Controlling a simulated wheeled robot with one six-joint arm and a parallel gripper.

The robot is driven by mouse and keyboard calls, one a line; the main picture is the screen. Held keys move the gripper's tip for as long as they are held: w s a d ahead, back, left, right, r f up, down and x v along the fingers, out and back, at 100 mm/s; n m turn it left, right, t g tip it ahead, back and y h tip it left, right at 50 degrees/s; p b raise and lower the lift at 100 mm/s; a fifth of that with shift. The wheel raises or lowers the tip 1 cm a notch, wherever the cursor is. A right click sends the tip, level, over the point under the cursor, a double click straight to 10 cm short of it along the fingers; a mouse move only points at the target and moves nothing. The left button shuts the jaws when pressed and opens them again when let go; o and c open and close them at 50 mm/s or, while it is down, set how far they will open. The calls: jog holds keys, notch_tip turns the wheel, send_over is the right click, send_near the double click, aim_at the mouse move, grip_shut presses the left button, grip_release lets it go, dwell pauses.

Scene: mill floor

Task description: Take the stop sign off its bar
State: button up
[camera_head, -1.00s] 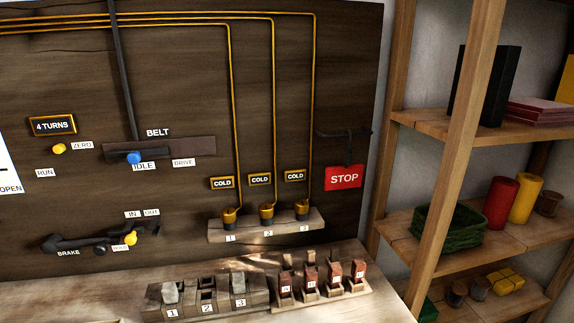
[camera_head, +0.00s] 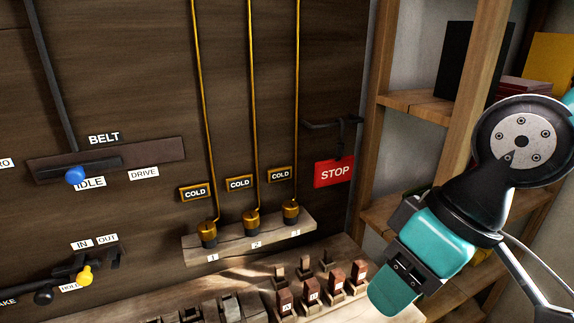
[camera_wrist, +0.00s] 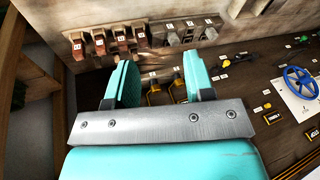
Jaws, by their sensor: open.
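The red stop sign (camera_head: 334,171) with white letters hangs on the dark panel at its right side, in the head view. A dark hanger (camera_head: 340,135) joins it to the black bar (camera_head: 318,125) that sticks out above it. My gripper (camera_head: 394,292) is in front of the panel, lower right of the sign and apart from it, tilted downward. In the wrist view my gripper (camera_wrist: 160,82) shows two teal fingers spread apart with nothing held between them. I cannot make out the sign in the wrist view.
Wooden shelves (camera_head: 400,105) with boxes stand right of the sign, behind my arm. A ledge with three cold-labelled fittings (camera_head: 250,222) is left of the sign. Tagged wooden blocks (camera_head: 310,288) stand on the bench below. The space before the sign looks clear.

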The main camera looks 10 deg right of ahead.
jog(key=w+f+m+t+b, duration=0.2)
jog(key=w+f+t+b, duration=0.25)
jog(key=w, duration=0.35)
jog(key=m+t+h+b, duration=0.2)
jog(key=m+t+b, duration=0.1)
jog(key=t, duration=1)
send_near(342, 153)
jog(key=shift+g, duration=0.25)
jog(key=w+p, duration=0.3)
jog(key=w+a+p, duration=0.1)
jog(key=w+p, duration=0.2)
jog(key=w, duration=0.1)
jog(key=w+p, duration=0.3)
jog(key=p, duration=0.1)
jog(key=shift+w+a+r, duration=0.2)
jog(key=shift+w+f, duration=0.15)
jog(key=shift+w, duration=0.15)
